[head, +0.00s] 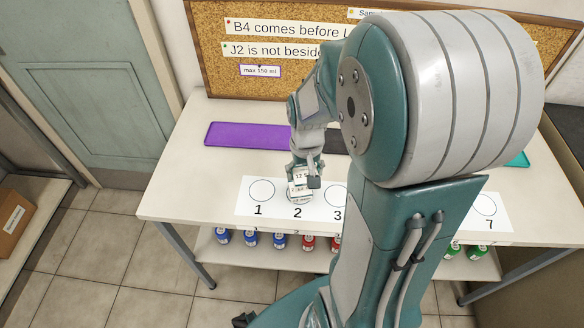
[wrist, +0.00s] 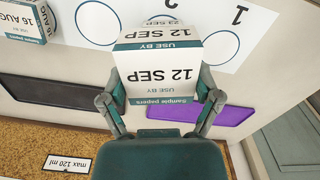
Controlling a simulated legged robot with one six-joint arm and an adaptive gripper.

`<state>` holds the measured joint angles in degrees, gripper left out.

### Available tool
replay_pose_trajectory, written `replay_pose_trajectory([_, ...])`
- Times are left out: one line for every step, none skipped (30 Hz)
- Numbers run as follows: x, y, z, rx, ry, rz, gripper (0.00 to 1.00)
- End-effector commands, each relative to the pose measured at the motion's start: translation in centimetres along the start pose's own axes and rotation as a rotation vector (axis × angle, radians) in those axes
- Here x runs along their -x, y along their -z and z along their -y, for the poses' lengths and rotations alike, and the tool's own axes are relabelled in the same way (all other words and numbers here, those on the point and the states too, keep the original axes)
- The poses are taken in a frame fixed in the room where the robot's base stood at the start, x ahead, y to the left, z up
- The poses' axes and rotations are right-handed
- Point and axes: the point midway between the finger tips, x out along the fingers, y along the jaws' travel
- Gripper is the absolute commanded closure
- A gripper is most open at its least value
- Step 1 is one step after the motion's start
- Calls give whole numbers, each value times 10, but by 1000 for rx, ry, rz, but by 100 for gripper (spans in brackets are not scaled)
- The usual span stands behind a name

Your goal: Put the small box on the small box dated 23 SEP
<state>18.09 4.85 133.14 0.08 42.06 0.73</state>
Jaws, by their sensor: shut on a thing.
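My gripper (head: 306,164) is shut on a small white box marked 12 SEP (wrist: 158,75), with its fingers on either side of it. In the head view the held box (head: 299,177) is over spot 2 of the numbered strip. The small box dated 23 SEP (head: 299,194) is directly below it, mostly covered. In the wrist view only a thin strip of the 23 SEP box (wrist: 164,21) shows beyond the held box. The two look stacked or nearly so; I cannot tell whether they touch.
A white strip with numbered circles (head: 258,209) lies on the table (head: 180,194). A purple mat (head: 246,135) lies behind it. A box marked 16 AUG (wrist: 24,20) is nearby in the wrist view. Coloured bottles (head: 250,239) stand on the shelf below. My arm hides the strip's middle.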

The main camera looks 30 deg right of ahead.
Motion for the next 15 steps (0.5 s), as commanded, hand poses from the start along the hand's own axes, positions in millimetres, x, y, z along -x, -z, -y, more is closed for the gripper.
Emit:
replay_pose_trajectory([-9,6,1,0,1,5,66])
replay_pose_trajectory([-13,9,1,0,1,5,66])
replay_pose_trajectory([-18,14,2,0,1,4,66])
replay_pose_trajectory([-22,17,3,1,1,4,66])
replay_pose_trajectory([-26,20,4,1,1,3,66])
replay_pose_trajectory([-29,23,5,1,0,4,66])
replay_pose_trajectory([-31,25,6,1,0,2,66])
replay_pose_trajectory([-33,27,6,0,0,1,66])
replay_pose_trajectory([-35,28,7,0,0,0,66])
replay_pose_trajectory([-36,30,7,0,0,0,66])
replay_pose_trajectory([-38,31,7,0,0,0,66])
replay_pose_trajectory([-41,33,8,0,0,1,66])
replay_pose_trajectory([-44,35,8,0,0,3,66])
replay_pose_trajectory([-49,35,8,0,0,3,66])
replay_pose_trajectory([-56,34,8,-1,0,6,66])
